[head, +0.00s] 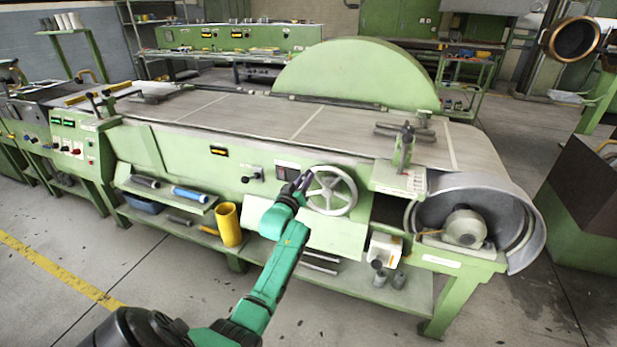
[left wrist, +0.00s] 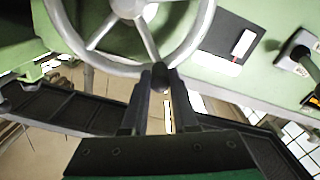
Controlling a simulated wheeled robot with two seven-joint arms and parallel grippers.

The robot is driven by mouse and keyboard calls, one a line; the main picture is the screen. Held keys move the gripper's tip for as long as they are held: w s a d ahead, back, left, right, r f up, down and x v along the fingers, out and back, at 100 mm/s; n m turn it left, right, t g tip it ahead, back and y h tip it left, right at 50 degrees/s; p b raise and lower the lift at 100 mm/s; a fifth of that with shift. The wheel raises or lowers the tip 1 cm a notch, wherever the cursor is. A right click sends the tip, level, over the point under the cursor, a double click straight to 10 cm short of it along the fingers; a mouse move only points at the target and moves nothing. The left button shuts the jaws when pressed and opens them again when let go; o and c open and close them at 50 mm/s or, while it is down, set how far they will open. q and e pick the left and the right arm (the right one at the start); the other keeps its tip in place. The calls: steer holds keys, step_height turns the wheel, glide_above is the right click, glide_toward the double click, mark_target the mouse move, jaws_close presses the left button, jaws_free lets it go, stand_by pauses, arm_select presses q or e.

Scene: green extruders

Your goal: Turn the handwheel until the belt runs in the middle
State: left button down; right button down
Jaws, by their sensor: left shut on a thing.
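The pale grey spoked handwheel (head: 331,190) is on the front of the green machine. Its hub and lower rim show in the left wrist view (left wrist: 127,8). My left gripper (head: 304,181) is at the wheel's left rim. In the left wrist view its two dark fingers (left wrist: 158,80) are shut on a dark handle knob (left wrist: 161,75) at the rim. The wide grey belt (head: 270,118) lies along the machine's top and bends over the drum at the right end. My right gripper is out of view.
A dark switch plate (head: 286,171) is left of the wheel. Below are a yellow cylinder (head: 228,224), a blue roll (head: 189,194) and a white box (head: 384,247). A bracket with a clamp (head: 405,150) stands at the belt's near edge. Open floor lies in front.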

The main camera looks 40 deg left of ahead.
arm_select(q)
steer(key=shift+a+f+n, duration=0.2)
steer(key=shift+f+n, duration=0.05)
steer(key=shift+n, duration=0.05)
steer(key=c, duration=0.7)
jaws_free()
steer(key=v, duration=1.4)
steer(key=shift+s+d, duration=0.15)
steer(key=shift+s, duration=0.2)
